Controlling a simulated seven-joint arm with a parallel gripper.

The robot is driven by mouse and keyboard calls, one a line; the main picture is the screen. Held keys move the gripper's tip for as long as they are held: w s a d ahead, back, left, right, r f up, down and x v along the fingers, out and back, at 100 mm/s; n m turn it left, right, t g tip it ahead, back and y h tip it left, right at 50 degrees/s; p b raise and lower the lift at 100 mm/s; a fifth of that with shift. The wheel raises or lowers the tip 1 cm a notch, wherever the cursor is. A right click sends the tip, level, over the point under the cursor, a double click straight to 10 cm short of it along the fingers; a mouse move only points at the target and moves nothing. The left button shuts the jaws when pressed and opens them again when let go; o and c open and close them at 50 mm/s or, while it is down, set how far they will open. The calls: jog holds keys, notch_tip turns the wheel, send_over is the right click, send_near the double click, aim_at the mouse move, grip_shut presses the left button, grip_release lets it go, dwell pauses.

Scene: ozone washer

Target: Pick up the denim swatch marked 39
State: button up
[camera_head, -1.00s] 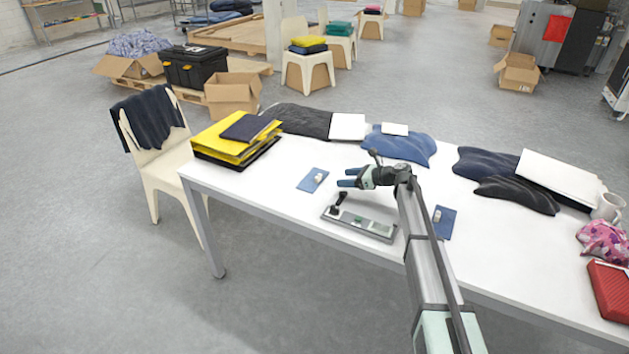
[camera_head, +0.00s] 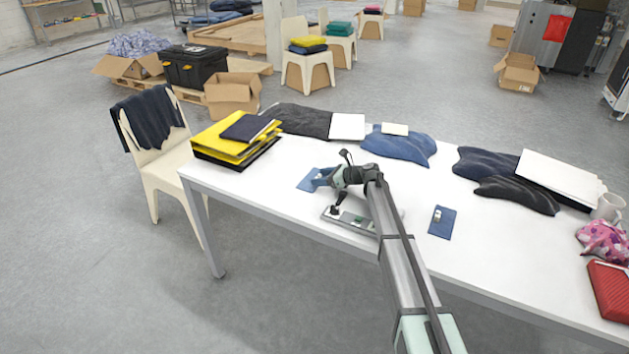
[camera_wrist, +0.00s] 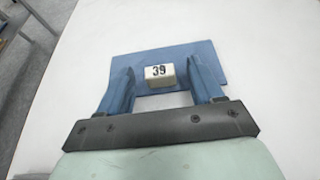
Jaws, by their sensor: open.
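The denim swatch marked 39 (camera_wrist: 175,55) is a blue flat piece lying on the white table. A small white block (camera_wrist: 159,76) with the number 39 stands up from it. In the wrist view my gripper (camera_wrist: 164,83) is open, with one blue finger on each side of the block; whether the fingers touch it I cannot tell. In the head view the swatch (camera_head: 306,184) is partly hidden by my gripper (camera_head: 322,177), which reaches it from the right.
A grey tray-like fixture (camera_head: 348,220) with a black knob lies just in front of my gripper. A second blue swatch (camera_head: 442,223) with a white block lies to the right.

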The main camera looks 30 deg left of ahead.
jog(key=shift+c, duration=0.4)
jog(key=c, duration=1.1)
jog(key=shift+o, duration=0.2)
